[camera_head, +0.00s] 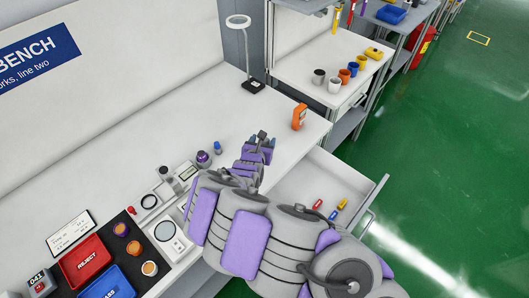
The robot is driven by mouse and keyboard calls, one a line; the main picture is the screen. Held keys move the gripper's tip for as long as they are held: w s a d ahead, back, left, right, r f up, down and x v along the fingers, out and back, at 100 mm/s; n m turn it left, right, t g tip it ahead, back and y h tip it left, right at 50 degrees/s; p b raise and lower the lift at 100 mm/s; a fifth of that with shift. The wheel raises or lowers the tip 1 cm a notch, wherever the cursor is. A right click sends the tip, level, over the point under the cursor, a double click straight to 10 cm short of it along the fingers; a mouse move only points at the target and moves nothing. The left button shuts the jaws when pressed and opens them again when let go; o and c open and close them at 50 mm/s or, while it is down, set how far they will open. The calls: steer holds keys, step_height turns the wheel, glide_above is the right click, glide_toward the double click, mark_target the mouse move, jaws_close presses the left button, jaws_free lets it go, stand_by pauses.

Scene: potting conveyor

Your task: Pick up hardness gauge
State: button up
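My gripper (261,141) is over the white bench top, near the middle of the view. Its two blue-purple fingertips show apart. A small dark grey piece shows between or just beyond them, and I cannot tell whether it is a held thing or part of the gripper. No thing is clearly marked as the hardness gauge. An orange handheld device (299,116) with a small dark face stands upright near the bench's right edge, to the right of and beyond my gripper, apart from it. A purple and dark round-topped piece (203,158) stands to the left of my gripper.
A ring lamp (253,85) stands at the back. Red (87,283) and blue bins, a scale and small instruments fill the front left. Bench behind my gripper is clear.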

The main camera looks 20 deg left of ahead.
steer(key=x, duration=0.1)
steer(key=b+x, duration=0.1)
steer(key=x, duration=0.1)
steer(key=shift+w+d+f+b, duration=0.15)
steer(key=shift+d+f+b, duration=0.15)
steer(key=shift+f, duration=0.1)
steer(key=shift+w+a+f, duration=0.1)
steer(key=shift+w+a, duration=0.15)
steer(key=shift+w, duration=0.15)
steer(key=shift+d, duration=0.1)
jaws_close()
